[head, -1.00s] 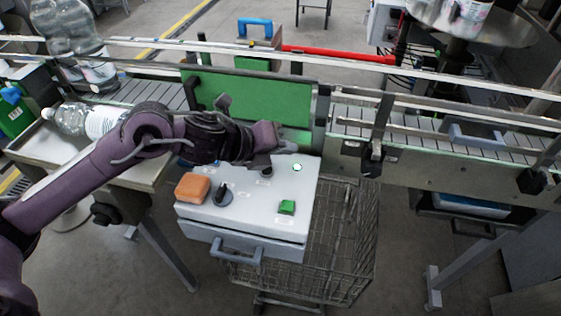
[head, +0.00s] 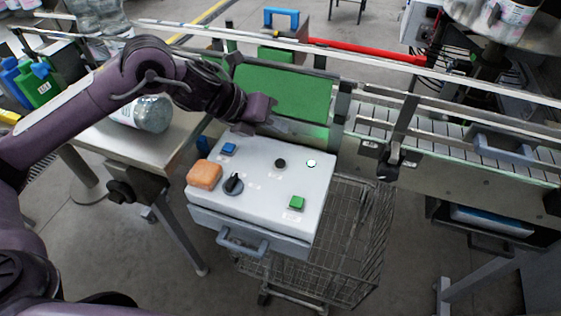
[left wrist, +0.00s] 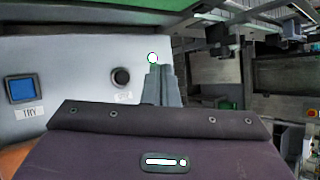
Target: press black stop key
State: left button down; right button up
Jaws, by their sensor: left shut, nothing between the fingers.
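The control box (head: 262,219) has a pale sloped top with several controls. The small round black key (head: 280,163) is on its upper part, between a blue square key (head: 229,148) and a lit white-green round lamp (head: 311,163). My left gripper (head: 290,131) is shut and empty, beyond the box's far edge near the green plate, apart from the black key. In the left wrist view the shut fingers (left wrist: 160,85) appear right of the black key (left wrist: 121,77), with the lamp (left wrist: 152,58) just above their tips. My right gripper is not in view.
A black rotary knob (head: 233,184), a green key (head: 297,203) and an orange block (head: 204,174) are also on the box top. The conveyor (head: 440,180) and green plate (head: 285,92) stand behind. A wire cart (head: 350,235) is below the box.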

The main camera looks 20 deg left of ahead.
pick_arm(q)
jog(key=b, duration=0.5)
send_over(276, 166)
notch_tip(276, 166, down, 7)
jog(key=shift+w+f, duration=0.1)
jog(key=shift+f+b, duration=0.5)
jog(key=shift+f, duration=0.1)
dwell(0.3)
dwell(0.9)
jog(key=shift+f+b, duration=0.35)
jog(key=shift+b, duration=0.05)
jog(key=shift+f+b, duration=0.5)
dwell(0.5)
jog(key=shift+r, duration=0.1)
jog(key=shift+r+p, duration=0.65)
jog(key=shift+r, duration=0.15)
